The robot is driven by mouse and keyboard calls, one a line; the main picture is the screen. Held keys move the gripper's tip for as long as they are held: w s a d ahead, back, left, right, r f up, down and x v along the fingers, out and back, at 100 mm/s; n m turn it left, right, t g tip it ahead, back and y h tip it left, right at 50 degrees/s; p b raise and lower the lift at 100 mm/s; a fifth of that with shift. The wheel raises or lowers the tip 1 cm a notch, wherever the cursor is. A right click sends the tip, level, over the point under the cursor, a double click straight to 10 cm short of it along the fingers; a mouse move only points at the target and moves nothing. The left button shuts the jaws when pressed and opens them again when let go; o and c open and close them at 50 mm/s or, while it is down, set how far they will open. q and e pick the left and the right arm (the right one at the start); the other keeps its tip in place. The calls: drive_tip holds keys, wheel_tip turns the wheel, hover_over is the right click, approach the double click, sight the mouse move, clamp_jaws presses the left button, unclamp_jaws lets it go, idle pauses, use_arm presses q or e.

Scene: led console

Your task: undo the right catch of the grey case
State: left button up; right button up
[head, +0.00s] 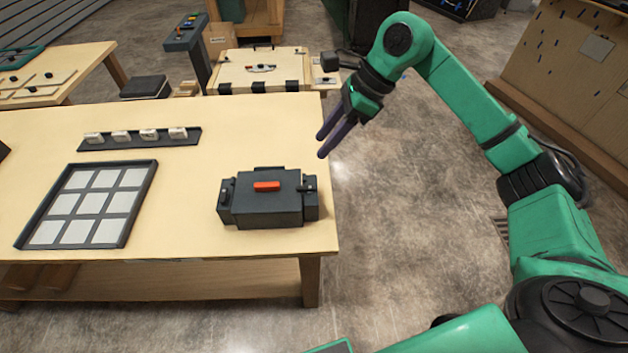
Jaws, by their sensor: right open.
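The grey case (262,208) stands on the wooden table near its right front corner in the head view. It is dark grey, with a red handle-like bar (267,186) on top. Its right catch (309,188) is a small dark part at the case's right end; whether it is fastened is too small to tell. A similar dark catch (224,197) is at the left end. My right gripper (321,147) is open and empty, its purple fingers pointing down, beyond and above the case near the table's right edge. It is apart from the case. My left gripper is not in view.
The wooden table (180,232) also bears a dark tray (130,222) with pale square tiles and a dark strip (100,146) with several white pieces. Bare tabletop lies around the case. Behind stands a pale box-like panel (235,72).

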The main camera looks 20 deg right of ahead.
drive_tip(key=d+h, duration=0.1)
drive_tip(key=d, duration=0.2)
drive_tip(key=p, duration=0.4)
approach(311, 187)
drive_tip(key=x, duration=0.6)
drive_tip(key=shift+a+f, duration=0.25)
drive_tip(key=shift+w+a+f+h, duration=0.2)
drive_tip(key=shift+f+h, duration=0.1)
drive_tip(key=shift+f, duration=0.25)
clamp_jaws()
